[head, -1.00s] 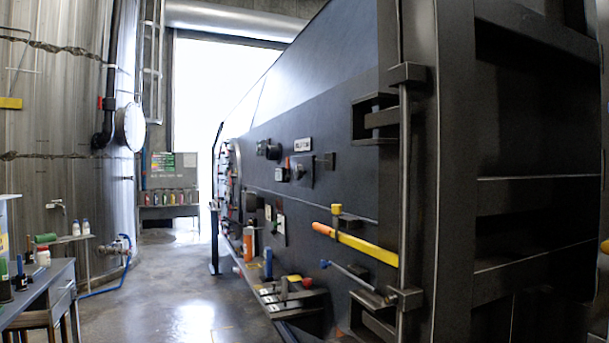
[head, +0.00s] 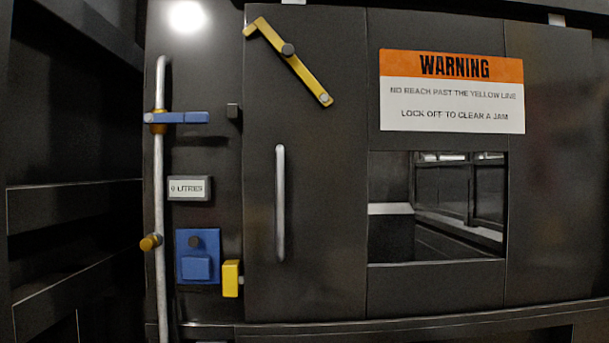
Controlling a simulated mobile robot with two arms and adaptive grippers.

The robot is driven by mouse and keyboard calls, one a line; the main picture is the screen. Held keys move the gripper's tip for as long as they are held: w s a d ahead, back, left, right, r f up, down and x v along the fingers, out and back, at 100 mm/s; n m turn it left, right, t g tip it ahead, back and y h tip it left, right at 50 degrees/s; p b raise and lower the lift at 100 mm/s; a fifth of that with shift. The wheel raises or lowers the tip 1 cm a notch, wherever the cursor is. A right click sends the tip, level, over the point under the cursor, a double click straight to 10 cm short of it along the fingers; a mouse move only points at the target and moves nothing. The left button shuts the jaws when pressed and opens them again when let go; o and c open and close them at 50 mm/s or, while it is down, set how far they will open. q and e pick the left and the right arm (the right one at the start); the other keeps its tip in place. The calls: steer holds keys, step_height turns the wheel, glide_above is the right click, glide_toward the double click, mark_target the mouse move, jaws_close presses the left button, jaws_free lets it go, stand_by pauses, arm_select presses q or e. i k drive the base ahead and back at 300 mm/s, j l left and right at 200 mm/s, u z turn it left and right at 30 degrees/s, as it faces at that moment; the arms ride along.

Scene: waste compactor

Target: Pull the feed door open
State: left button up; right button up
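The feed door is probably the dark panel (head: 320,200) in the middle of the head view. It carries an upright silver bar handle (head: 280,203) near its left edge. The panel looks flush with the dark front around it. A yellow bar (head: 295,68) lies slantwise across its upper part, with a dark knob on it. A yellow block (head: 231,278) sits at its lower left edge. Neither of my grippers is in view, and nothing touches the handle.
Right of the panel is a rectangular opening (head: 436,207) under a warning sign (head: 452,92). On the left stand a vertical silver rod (head: 160,200), a blue lever (head: 180,117), a "0 LITRES" display (head: 188,188) and a blue plate (head: 198,256). A ledge (head: 400,322) runs along the bottom.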

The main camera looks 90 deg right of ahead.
mark_target(527, 90)
steer(key=z, duration=3.5)
steer(key=i+l+u, duration=0.1)
steer(key=l, duration=0.2)
steer(key=i+l+u, duration=0.1)
steer(key=l, duration=0.25)
steer(key=i+l+u, duration=0.1)
steer(key=l, duration=0.25)
